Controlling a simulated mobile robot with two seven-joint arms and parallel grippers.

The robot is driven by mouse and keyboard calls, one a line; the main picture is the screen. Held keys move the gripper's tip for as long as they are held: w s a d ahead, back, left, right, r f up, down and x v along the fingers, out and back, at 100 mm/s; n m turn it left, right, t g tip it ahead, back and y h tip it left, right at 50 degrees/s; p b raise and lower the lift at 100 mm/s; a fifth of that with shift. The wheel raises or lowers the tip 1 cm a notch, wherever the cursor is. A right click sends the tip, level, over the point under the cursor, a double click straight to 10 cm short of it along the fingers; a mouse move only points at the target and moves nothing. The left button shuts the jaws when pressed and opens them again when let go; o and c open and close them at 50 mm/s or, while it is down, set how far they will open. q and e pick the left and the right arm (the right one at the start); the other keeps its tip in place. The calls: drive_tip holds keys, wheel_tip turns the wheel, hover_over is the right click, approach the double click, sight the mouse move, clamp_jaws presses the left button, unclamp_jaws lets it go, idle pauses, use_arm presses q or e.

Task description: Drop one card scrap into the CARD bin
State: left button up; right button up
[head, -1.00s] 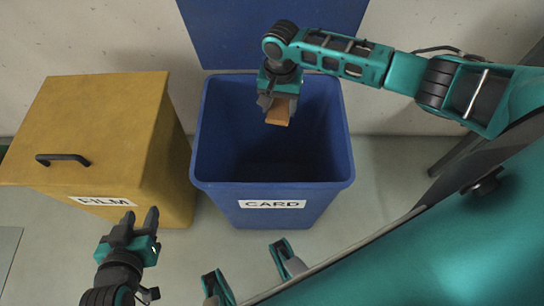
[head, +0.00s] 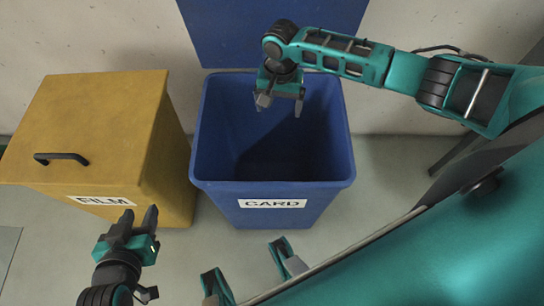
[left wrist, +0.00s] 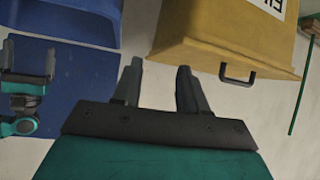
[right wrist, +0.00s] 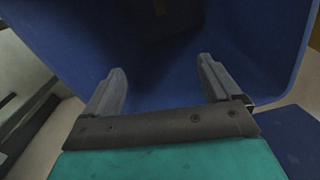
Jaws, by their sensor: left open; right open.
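The blue CARD bin (head: 270,187) stands upright with its lid (head: 275,35) raised at the back. My right gripper (head: 280,105) is open and empty over the back part of the bin's mouth, pointing down. In the right wrist view its spread fingers (right wrist: 160,85) have the bin's dark blue inside between and beyond them. A dim brownish patch at the top of that view may be the card scrap inside the bin; it is too dark to be sure. No card scrap shows in the head view. My left gripper (head: 138,218) is open and empty in front of the FILM bin.
The yellow FILM bin (head: 95,120) stands to the left of the CARD bin, its lid shut with a dark handle (head: 62,158). A pale wall is close behind both bins. Pale floor is free in front of the CARD bin.

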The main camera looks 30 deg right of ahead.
use_arm(q)
drive_tip(key=p, duration=0.1)
drive_tip(key=a+r+p, duration=0.1)
drive_tip(key=p, duration=0.1)
drive_tip(key=shift+s+a+r+p, duration=0.15)
drive_tip(key=shift+s+a+p, duration=0.05)
drive_tip(key=shift+s+p, duration=0.15)
use_arm(e)
wheel_tip(320, 180, up, 13)
drive_tip(key=shift+f, duration=0.1)
drive_tip(key=s+a+f+n+t+y+p, duration=0.2)
drive_tip(key=s+a+f+n+t+y, duration=0.25)
drive_tip(key=a+f, duration=0.45)
use_arm(q)
drive_tip(key=r, duration=0.1)
drive_tip(key=p, duration=0.1)
drive_tip(key=a+r+p, duration=0.1)
drive_tip(key=shift+s+a+r+y, duration=0.1)
drive_tip(key=shift+s+r+y, duration=0.2)
drive_tip(key=shift+s+y, duration=0.1)
use_arm(e)
drive_tip(key=s+d+r+n+t+h, duration=0.1)
drive_tip(key=s+d+n+t, duration=0.3)
drive_tip(key=s, duration=0.6)
drive_tip(key=shift+s+d+n+t+h, duration=0.15)
drive_tip(key=shift+s+n+t+h, duration=0.2)
drive_tip(key=shift+n+t+h, duration=0.6)
